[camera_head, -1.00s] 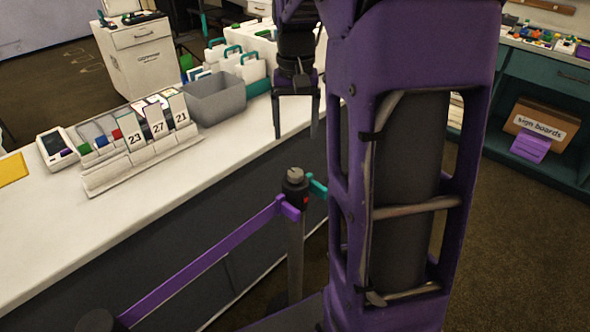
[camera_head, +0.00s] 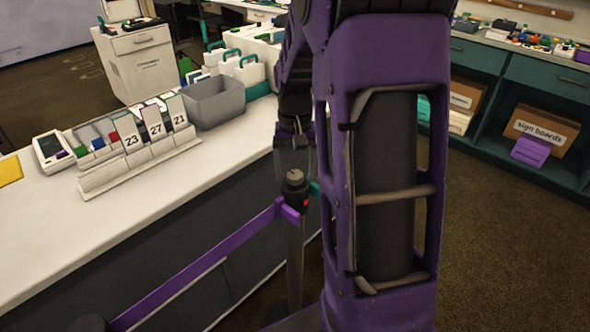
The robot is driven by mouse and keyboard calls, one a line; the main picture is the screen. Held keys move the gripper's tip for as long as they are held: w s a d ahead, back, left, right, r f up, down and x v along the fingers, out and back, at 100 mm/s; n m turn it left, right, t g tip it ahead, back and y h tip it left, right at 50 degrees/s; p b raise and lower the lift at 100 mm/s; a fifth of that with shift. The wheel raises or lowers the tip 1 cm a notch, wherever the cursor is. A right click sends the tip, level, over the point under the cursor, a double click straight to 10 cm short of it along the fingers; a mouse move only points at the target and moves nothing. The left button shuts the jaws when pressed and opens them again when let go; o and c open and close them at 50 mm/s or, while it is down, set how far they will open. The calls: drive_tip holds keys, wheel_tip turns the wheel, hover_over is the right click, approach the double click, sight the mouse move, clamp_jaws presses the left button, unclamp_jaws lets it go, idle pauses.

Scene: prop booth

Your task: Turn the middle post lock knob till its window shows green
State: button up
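The middle post (camera_head: 295,250) stands in front of the counter, with a dark head and a grey lock knob (camera_head: 295,177) on top. A small red patch, which looks like its window (camera_head: 306,202), shows on the right side of the head. My gripper (camera_head: 296,168) points down just above or behind the knob. Its fingers look spread apart, one on each side of the knob in the picture. I cannot tell whether they touch it. My arm hides part of the right finger and the area right of the post.
A purple belt (camera_head: 200,268) runs from the post to a second post (camera_head: 93,323) at lower left. A teal belt end (camera_head: 315,189) leaves on the right. The white counter (camera_head: 215,165) carries a number rack (camera_head: 140,155) and a grey bin (camera_head: 215,105).

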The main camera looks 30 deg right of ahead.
clamp_jaws()
drive_tip(key=shift+r+n, duration=0.1)
drive_tip(key=shift+n, duration=0.3)
drive_tip(key=n+p, duration=0.1)
drive_tip(key=n, duration=0.2)
drive_tip(key=shift+n+p, duration=0.3)
drive_tip(key=shift+n, duration=0.1)
drive_tip(key=n+p, duration=0.1)
drive_tip(key=n, duration=0.3)
drive_tip(key=n+p, duration=0.2)
drive_tip(key=n, duration=0.3)
drive_tip(key=shift+n+p, duration=0.7)
drive_tip(key=shift+n, duration=1.1)
